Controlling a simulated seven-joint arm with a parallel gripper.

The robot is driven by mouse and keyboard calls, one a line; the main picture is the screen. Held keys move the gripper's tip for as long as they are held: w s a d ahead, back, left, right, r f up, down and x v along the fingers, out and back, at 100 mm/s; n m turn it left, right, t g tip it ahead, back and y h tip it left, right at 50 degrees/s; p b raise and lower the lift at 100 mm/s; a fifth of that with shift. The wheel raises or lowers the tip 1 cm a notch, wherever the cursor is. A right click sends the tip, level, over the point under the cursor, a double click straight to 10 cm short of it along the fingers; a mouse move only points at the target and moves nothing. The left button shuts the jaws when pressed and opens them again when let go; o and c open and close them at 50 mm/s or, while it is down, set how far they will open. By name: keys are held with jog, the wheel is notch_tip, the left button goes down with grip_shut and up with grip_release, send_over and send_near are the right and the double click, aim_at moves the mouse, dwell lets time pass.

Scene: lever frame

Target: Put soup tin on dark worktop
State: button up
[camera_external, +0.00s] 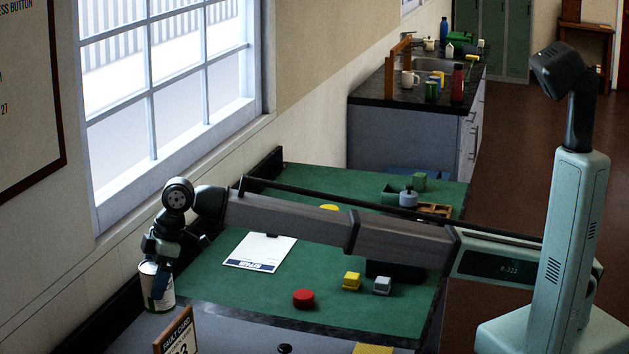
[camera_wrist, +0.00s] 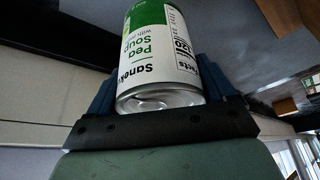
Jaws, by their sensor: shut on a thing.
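The soup tin (camera_external: 152,272), white and green with a metal rim, is at the left front in the external view. It fills the upper middle of the wrist view (camera_wrist: 160,55), with "Pea Soup" on its label. My gripper (camera_external: 158,280) is shut on it, with a blue finger on each side in the wrist view (camera_wrist: 158,88). The tin looks nearly upright by the green table's front left corner; I cannot tell its height above the surface. A dark worktop (camera_external: 372,99) with a sink tops the grey cabinet at the back.
The green table (camera_external: 235,287) holds a white sheet (camera_external: 259,251), a red round block (camera_external: 303,299), yellow (camera_external: 351,281) and grey (camera_external: 382,285) blocks. Mugs, tins and a red bottle (camera_external: 457,84) stand on the worktop. A small sign (camera_external: 175,333) stands at the front.

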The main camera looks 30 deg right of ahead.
aim_at(158, 305)
jog(key=shift+f, duration=3.55)
jog(key=shift+f, duration=0.1)
jog(key=o, duration=1.3)
jog(key=shift+c, duration=0.2)
jog(key=v, duration=1.2)
